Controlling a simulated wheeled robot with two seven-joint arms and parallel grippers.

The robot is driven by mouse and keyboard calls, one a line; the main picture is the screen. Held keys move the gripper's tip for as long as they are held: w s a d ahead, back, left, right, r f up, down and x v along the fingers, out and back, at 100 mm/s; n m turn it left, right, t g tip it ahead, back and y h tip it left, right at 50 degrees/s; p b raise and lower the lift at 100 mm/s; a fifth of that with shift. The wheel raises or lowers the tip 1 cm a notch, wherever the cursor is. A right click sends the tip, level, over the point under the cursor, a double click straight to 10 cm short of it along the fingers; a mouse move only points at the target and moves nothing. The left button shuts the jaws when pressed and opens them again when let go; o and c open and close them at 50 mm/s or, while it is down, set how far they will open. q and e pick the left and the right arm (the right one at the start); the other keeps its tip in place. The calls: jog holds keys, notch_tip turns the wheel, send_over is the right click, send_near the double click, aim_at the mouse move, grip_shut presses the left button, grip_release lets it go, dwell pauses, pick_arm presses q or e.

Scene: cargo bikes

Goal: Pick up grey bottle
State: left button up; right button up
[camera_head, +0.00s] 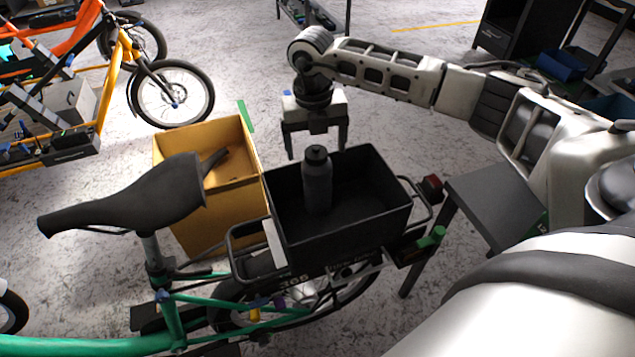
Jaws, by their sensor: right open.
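The grey bottle (317,182), dark with a black cap, stands upright inside the black crate (385,222) on the rear rack of the green bike. My right gripper (317,154) comes in from the right and points down at the crate's far edge. Its fingers are apart, with nothing seen between them, and it appears behind and above the bottle. I cannot tell the exact gap between the fingers and the bottle. My left gripper is not in view.
A cardboard box (222,215) stands left of the crate, behind the black bike saddle (125,195). A dark stool (497,203) stands right of the crate. An orange bike (125,50) is at the upper left. The floor behind the crate is mostly clear.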

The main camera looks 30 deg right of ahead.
aim_at(317, 182)
notch_tip(317, 182, down, 5)
jog(key=shift+s+r+p, duration=0.1)
jog(key=shift+r+p, duration=0.05)
jog(key=shift+p, duration=0.2)
jog(key=shift+c, duration=0.2)
jog(key=c, duration=1.3)
jog(key=shift+r, duration=0.1)
